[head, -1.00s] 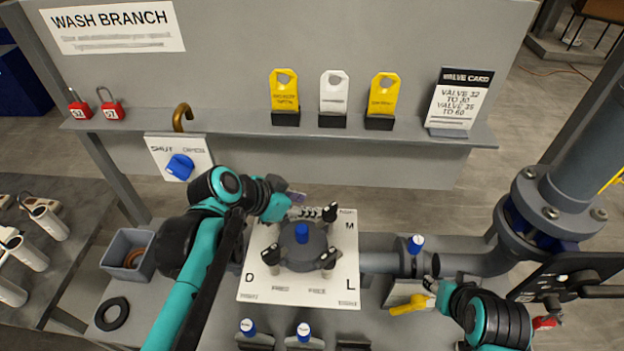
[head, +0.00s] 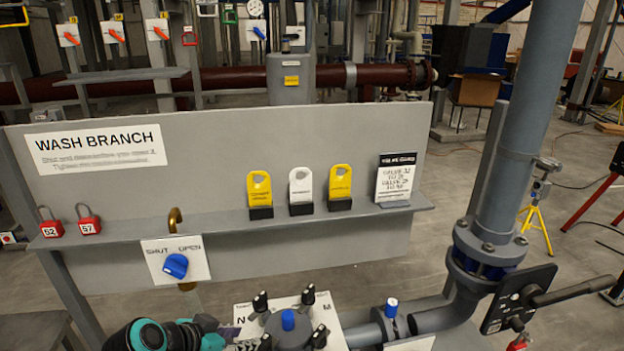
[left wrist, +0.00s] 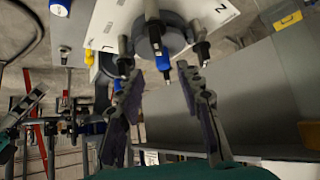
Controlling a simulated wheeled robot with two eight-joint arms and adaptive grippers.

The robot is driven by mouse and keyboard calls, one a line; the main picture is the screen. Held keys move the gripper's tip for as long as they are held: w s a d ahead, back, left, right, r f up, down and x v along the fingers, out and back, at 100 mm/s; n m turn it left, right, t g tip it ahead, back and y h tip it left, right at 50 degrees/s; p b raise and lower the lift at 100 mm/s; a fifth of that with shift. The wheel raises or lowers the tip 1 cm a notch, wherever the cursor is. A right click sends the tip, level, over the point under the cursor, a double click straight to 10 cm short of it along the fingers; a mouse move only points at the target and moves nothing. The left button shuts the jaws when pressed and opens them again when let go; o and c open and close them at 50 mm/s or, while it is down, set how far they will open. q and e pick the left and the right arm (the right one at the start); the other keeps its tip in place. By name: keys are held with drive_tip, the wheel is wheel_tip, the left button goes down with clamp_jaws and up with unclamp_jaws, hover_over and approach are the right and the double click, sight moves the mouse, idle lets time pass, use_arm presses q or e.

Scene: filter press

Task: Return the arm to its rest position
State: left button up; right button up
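My left arm comes in at the bottom of the head view, and its gripper (head: 243,345) is low beside the filter housing (head: 290,328), partly cut off by the frame edge. In the left wrist view the two fingers of my left gripper (left wrist: 160,72) stand apart with nothing held between them. The round housing with its blue knob (left wrist: 162,58) and black-handled clamps lies beyond the fingertips. The white plate (left wrist: 108,22) under the housing carries letters.
A shelf panel (head: 330,215) stands behind the housing, holding red padlocks (head: 88,222), yellow and white tags (head: 300,186) and a valve card (head: 396,178). A blue shut/open knob (head: 176,266) is at left. A grey pipe (head: 535,110) rises at right with a black lever (head: 570,291).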

use_arm(q)
drive_tip(key=s+a+f+n+y+b, duration=0.2)
drive_tip(key=s+f+n+y+b, duration=0.3)
drive_tip(key=f, duration=0.7)
drive_tip(key=shift+s+a+n+b, duration=0.3)
drive_tip(key=shift+s+n, duration=0.5)
drive_tip(key=shift+s, duration=0.4)
use_arm(e)
wheel_tip(320, 180, down, 6)
drive_tip(key=shift+w+d, duration=0.3)
use_arm(q)
drive_tip(key=shift+d, duration=0.1)
use_arm(e)
drive_tip(key=shift+f, duration=0.1)
use_arm(q)
drive_tip(key=shift+o, duration=0.3)
